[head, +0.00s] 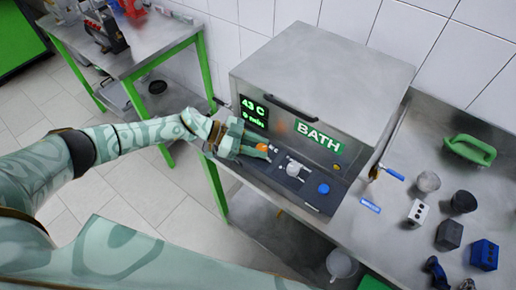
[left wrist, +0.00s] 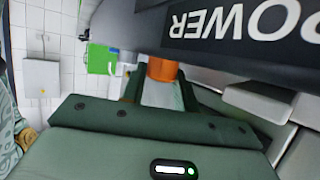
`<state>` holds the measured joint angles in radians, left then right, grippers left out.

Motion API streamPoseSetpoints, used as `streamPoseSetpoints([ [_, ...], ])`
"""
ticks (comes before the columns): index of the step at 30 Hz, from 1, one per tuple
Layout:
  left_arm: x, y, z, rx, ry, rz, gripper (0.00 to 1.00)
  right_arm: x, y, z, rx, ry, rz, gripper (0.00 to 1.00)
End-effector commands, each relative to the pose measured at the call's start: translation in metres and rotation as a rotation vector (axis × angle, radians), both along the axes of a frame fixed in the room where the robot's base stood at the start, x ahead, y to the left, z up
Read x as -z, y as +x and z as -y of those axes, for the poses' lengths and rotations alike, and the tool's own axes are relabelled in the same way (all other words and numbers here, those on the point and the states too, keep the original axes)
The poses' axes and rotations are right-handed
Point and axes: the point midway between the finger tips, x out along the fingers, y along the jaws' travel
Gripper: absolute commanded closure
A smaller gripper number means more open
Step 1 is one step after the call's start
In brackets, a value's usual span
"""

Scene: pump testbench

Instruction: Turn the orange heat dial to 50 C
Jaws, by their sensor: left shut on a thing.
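The orange heat dial (head: 262,147) is on the front panel of the steel bath unit, below its green display. My left gripper (head: 258,151) reaches it from the left and is shut on it; the fingers cover part of the dial. In the left wrist view the orange dial (left wrist: 162,70) sits between the two fingers of my left gripper (left wrist: 160,88). The display (head: 254,111) reads 43 C, with 0 min below it. My right gripper is not in view.
The bath unit (head: 325,62) stands on a steel bench. Beside the dial are a grey knob (head: 293,169) and a blue knob (head: 324,188). To the right lie a green handle (head: 469,150), a white block (head: 418,212) and several dark parts. A blue-handled valve (head: 393,174) sticks out nearby.

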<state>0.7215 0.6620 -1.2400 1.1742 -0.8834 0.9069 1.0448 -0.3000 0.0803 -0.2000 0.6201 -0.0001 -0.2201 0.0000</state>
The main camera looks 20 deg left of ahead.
Motion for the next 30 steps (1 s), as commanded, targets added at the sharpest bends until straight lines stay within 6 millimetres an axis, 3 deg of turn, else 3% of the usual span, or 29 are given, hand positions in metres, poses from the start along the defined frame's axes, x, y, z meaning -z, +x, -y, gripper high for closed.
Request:
streamPoseSetpoints([
  [19, 0.0008, 0.0007, -0.0007, 0.056, 0.003, 0.001, 0.93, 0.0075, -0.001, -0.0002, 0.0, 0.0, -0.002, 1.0],
  [20, 0.0008, 0.0007, -0.0007, 0.056, 0.003, 0.001, 0.67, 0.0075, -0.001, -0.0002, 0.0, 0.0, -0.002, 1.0],
  [22, 0.0008, 0.0007, -0.0007, 0.056, 0.003, 0.001, 0.48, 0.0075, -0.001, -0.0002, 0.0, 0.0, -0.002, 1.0],
  [30, 0.0003, 0.0005, -0.0006, 0.056, 0.002, 0.0, 0.48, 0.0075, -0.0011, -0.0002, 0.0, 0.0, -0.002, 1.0],
])
